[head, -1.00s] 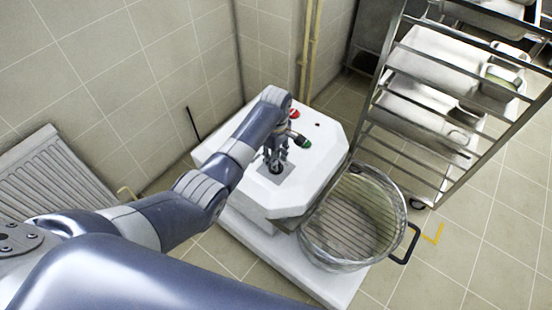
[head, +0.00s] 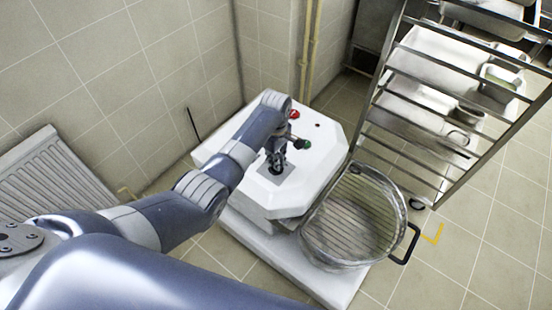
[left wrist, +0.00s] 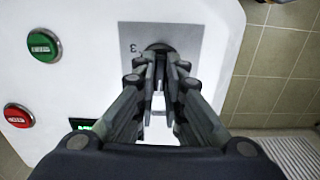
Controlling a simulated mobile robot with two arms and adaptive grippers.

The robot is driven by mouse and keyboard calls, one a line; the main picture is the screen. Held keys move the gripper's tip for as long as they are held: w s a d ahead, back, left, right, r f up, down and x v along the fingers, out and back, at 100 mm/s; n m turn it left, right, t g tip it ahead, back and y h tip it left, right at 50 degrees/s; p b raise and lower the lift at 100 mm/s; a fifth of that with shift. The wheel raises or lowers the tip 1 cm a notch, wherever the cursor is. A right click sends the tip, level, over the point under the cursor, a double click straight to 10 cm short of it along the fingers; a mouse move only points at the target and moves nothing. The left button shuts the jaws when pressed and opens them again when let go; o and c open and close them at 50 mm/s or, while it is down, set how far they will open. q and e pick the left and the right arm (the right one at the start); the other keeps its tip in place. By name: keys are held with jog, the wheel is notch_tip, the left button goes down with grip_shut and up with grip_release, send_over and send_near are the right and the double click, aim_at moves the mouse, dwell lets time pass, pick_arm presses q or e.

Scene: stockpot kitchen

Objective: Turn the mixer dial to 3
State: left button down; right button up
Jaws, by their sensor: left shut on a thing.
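The white mixer (head: 309,180) stands by the wall corner with a grey dial plate (head: 283,178) on its top. My left gripper (head: 275,166) points down at that plate. In the left wrist view, the fingers of my left gripper (left wrist: 160,68) are shut on the black dial (left wrist: 158,46), which they partly hide. A numeral "3" (left wrist: 134,48) shows on the plate (left wrist: 190,38) to the left of the dial. Which way the dial's pointer faces is hidden. My right gripper is not in view.
A green button (left wrist: 44,46) and a red button (left wrist: 18,116) sit on the mixer top. A green-lit display (left wrist: 84,125) is partly hidden. A wire-guarded bowl (head: 350,222) and a metal rack (head: 440,100) stand to the right.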

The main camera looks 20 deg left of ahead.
pick_arm(q)
jog(key=shift+r+m+p, duration=0.15)
jog(key=shift+m+p, duration=0.5)
jog(key=shift+m, duration=0.15)
jog(key=m+p, duration=0.1)
jog(key=m, duration=0.1)
jog(key=shift+m, duration=0.4)
jog(key=m+p, duration=0.1)
jog(key=m, duration=0.1)
jog(key=shift+m, duration=0.3)
jog(key=m+p, duration=0.1)
jog(key=m, duration=0.2)
jog(key=shift+m, duration=0.3)
jog(key=m+p, duration=0.1)
jog(key=m, duration=0.8)
jog(key=shift+m, duration=1.9)
